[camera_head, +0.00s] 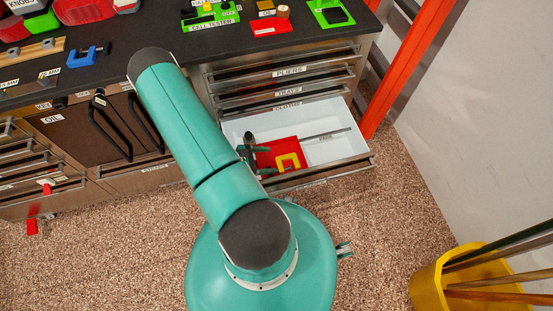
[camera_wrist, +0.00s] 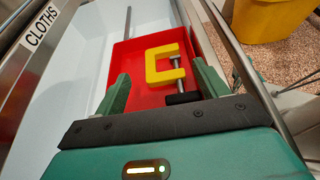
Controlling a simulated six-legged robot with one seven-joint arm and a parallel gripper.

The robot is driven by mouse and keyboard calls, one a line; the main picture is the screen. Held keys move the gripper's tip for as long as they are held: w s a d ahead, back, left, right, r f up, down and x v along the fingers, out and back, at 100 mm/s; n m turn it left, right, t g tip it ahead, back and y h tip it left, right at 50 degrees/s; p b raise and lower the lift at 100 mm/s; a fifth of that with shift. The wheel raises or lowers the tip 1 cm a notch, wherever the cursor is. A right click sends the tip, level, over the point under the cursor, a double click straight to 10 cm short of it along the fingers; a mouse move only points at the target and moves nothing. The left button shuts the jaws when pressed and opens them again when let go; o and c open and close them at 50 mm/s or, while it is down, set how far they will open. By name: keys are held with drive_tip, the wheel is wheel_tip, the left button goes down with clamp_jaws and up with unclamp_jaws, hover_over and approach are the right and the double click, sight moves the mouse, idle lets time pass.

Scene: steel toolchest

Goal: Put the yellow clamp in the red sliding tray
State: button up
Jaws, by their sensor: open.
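The yellow clamp (camera_wrist: 158,68) lies in the red sliding tray (camera_wrist: 127,58), its metal screw and black handle towards my gripper in the wrist view. The clamp (camera_head: 291,159) and the red tray (camera_head: 277,146) also show in the head view, inside the open white drawer (camera_head: 329,151). My gripper (camera_wrist: 160,92) is open, its two green fingers apart at the near end of the tray, with nothing gripped between them. In the head view my arm hides part of the drawer's left side.
The drawer is lined white, with a thin metal rod (camera_head: 325,133) in it to the right of the tray. Closed drawers labelled pliers (camera_head: 290,71) and trays sit above. A blue clamp (camera_head: 84,57) lies on the dark worktop. A yellow bin (camera_head: 440,285) with poles stands at lower right.

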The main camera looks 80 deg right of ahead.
drive_tip(key=v, duration=0.7)
drive_tip(key=shift+d+r, duration=0.1)
drive_tip(key=shift+r, duration=0.05)
drive_tip(key=w+a+r+m+t+y, duration=0.1)
drive_tip(key=w+a+r+m+t, duration=0.15)
drive_tip(key=w+r, duration=0.45)
drive_tip(key=w+a+r+m+t, duration=0.1)
drive_tip(key=w+a+r+t, duration=0.2)
drive_tip(key=r, duration=0.7)
drive_tip(key=w+a+r+m+t+y, duration=0.1)
drive_tip(key=w+a+r+m, duration=0.1)
drive_tip(key=w+a+r, duration=0.5)
drive_tip(key=s+a+r+t+y, duration=0.2)
drive_tip(key=a+r+t, duration=0.3)
drive_tip(key=a+r, duration=0.4)
drive_tip(key=s+a+r+t+y, duration=0.3)
drive_tip(key=a+r+t, duration=0.2)
drive_tip(key=a+r, duration=0.4)
wheel_tip(320, 180, up, 5)
drive_tip(key=shift+a+r+m, duration=0.1)
drive_tip(key=shift+a+m, duration=0.25)
drive_tip(key=shift+a, duration=0.05)
drive_tip(key=shift+s+t, duration=0.15)
drive_tip(key=shift+t, duration=0.1)
drive_tip(key=shift+c, duration=0.2)
